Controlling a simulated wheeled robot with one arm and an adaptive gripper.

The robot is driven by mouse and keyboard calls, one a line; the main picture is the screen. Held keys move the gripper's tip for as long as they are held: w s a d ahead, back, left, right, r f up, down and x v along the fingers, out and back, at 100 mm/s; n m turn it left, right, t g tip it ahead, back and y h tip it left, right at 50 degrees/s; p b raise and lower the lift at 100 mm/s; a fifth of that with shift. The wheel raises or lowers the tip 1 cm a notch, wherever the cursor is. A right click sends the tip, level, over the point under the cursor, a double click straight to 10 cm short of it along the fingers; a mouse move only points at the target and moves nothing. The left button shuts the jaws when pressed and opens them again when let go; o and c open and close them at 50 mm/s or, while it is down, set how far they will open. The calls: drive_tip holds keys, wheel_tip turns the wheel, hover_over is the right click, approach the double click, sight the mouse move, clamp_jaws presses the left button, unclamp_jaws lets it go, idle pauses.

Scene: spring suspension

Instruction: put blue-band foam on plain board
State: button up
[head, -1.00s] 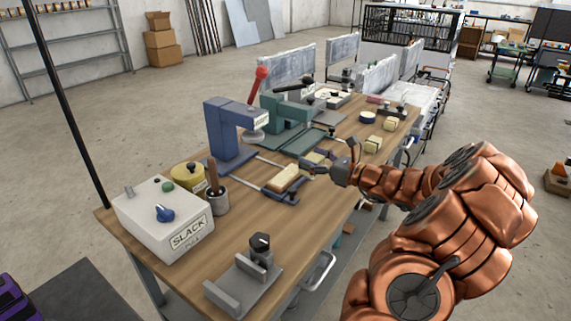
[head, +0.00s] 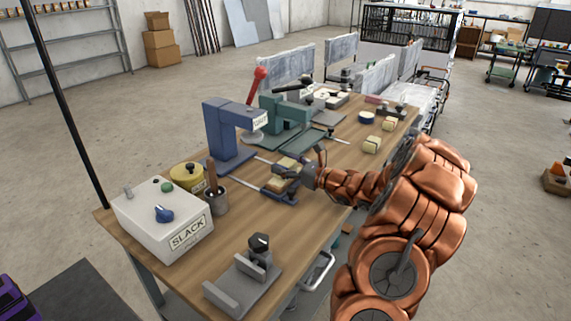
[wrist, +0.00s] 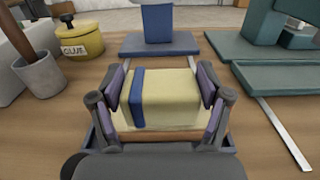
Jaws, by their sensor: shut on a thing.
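The blue-band foam (wrist: 176,95) is a cream block with a blue stripe near its left end in the wrist view. My gripper (wrist: 164,100) is shut on it, with dark fingers at its left and right sides. The plain board (wrist: 165,136) shows as a wooden strip just below the foam, in the blue sliding tray (wrist: 91,143). I cannot tell whether foam and board touch. In the head view my gripper (head: 287,172) is over that tray, in front of the blue press (head: 224,128), and mostly hides the board.
A green press (head: 285,121) stands behind the blue one. Loose foam blocks (head: 372,145) lie on the bench to the right. A yellow glue pot (wrist: 80,39), a brush cup (head: 215,199) and a white SLACK box (head: 160,222) stand left. The front bench has free room.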

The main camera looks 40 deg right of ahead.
drive_tip(key=shift+f, duration=0.1)
drive_tip(key=o, duration=1)
drive_tip(key=v, duration=1.2)
idle(0.6)
